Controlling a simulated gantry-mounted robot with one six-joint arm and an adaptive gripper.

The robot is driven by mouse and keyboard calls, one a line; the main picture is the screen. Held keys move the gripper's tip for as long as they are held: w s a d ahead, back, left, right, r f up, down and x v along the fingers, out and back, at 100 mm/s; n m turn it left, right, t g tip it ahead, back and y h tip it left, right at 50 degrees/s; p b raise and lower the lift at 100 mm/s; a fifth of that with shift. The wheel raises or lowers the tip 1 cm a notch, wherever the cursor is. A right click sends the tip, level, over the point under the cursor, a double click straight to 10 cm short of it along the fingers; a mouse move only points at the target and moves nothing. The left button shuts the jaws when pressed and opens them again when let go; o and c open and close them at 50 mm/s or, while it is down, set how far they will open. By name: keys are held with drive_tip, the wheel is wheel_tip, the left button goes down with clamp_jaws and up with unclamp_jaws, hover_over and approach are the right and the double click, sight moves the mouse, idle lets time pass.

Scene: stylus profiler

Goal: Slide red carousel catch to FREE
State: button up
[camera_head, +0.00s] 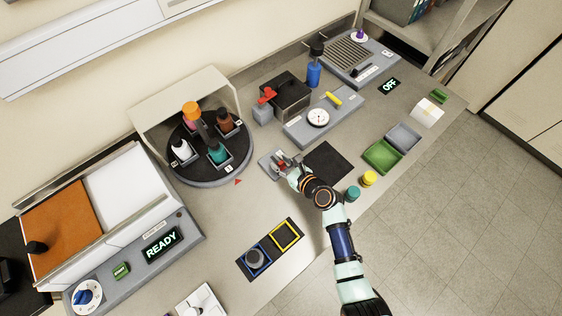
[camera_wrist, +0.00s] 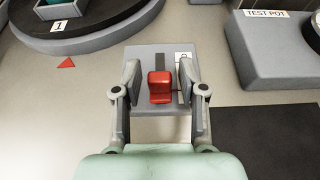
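The red catch (camera_wrist: 160,86) sits on a grey slotted block (camera_wrist: 147,57) in the middle of the wrist view. The dark slot runs away from me behind the catch, with a white label (camera_wrist: 184,60) to its right; its text is too small to read. My gripper (camera_wrist: 163,82) is open, one finger on each side of the catch, with a gap to each. The head view shows my gripper (camera_head: 287,170) over the same block (camera_head: 266,161), partly hiding the catch. The round carousel (camera_head: 184,176) holds several bottles and stands left of the block.
A red triangle mark (camera_wrist: 66,63) lies on the bench beside the carousel. A grey TEST POT unit (camera_wrist: 262,62) is at the right of the wrist view. A black mat (camera_head: 327,163) lies right of the block. Blue and yellow square frames (camera_head: 285,236) lie nearer the front.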

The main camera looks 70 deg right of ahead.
drive_tip(key=v, duration=1.2)
drive_tip(key=shift+d, duration=0.1)
drive_tip(key=w+a+r+n+y, duration=0.3)
drive_tip(key=w+a+r+n, duration=0.3)
drive_tip(key=w+a+n, duration=0.45)
drive_tip(key=w+a+r+n+y, duration=0.3)
drive_tip(key=w+a+r+n, duration=0.3)
drive_tip(key=n, duration=0.7)
drive_tip(key=w+a+r+n, duration=0.1)
drive_tip(key=a+r+n, duration=0.5)
drive_tip(key=a+n, duration=0.3)
drive_tip(key=w+a+r+n+t+y, duration=0.1)
drive_tip(key=w+a+r+n, duration=0.1)
drive_tip(key=a+r+n, duration=0.4)
drive_tip(key=a+n, duration=0.3)
drive_tip(key=shift+w+n, duration=0.25)
drive_tip(key=shift+n, duration=0.1)
